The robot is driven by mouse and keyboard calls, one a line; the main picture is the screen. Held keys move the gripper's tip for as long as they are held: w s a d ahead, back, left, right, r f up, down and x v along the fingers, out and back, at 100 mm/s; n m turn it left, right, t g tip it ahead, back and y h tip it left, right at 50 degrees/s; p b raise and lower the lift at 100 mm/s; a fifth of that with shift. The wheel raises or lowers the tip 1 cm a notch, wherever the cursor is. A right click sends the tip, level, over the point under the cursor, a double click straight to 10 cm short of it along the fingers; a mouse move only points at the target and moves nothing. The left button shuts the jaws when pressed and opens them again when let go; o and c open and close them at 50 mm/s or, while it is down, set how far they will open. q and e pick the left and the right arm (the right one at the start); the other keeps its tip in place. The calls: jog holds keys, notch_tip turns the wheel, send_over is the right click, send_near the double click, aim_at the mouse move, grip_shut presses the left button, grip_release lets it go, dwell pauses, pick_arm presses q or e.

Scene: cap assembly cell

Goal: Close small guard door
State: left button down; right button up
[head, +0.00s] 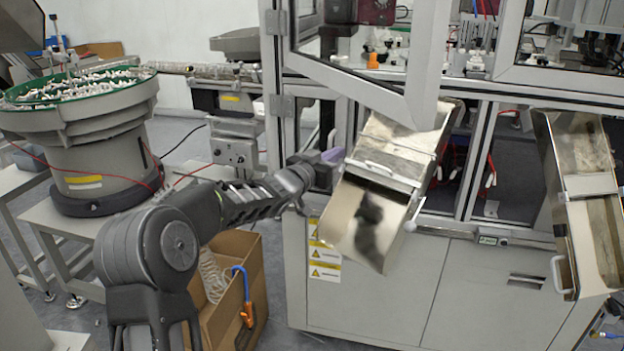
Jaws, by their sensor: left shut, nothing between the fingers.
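The small guard door (428,70) has a grey frame around a clear pane. It hangs on hinges at its left side and stands swung out from the machine, its free edge toward me. My left arm reaches in from the left. My left gripper (333,156) is shut and empty, below the door's lower rail and just left of a shiny metal chute. Its fingertips are small and partly hard to make out. I cannot tell whether it touches the chute or the machine frame. My right gripper is not in view.
The metal chute (372,215) juts out below the door, close to my left gripper. Another metal chute (588,190) juts out at the right. A bowl feeder (85,120) stands at the left, and a cardboard box (228,275) with a hose is on the floor.

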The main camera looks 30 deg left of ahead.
pick_arm(q)
jog(key=s+d, duration=0.1)
jog(key=s, duration=0.8)
jog(key=shift+s+d+b, duration=0.3)
jog(key=shift+d+b, duration=0.05)
jog(key=shift+b, duration=0.05)
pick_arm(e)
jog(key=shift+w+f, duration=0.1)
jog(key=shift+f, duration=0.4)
pick_arm(q)
jog(key=c, duration=2.2)
grip_release()
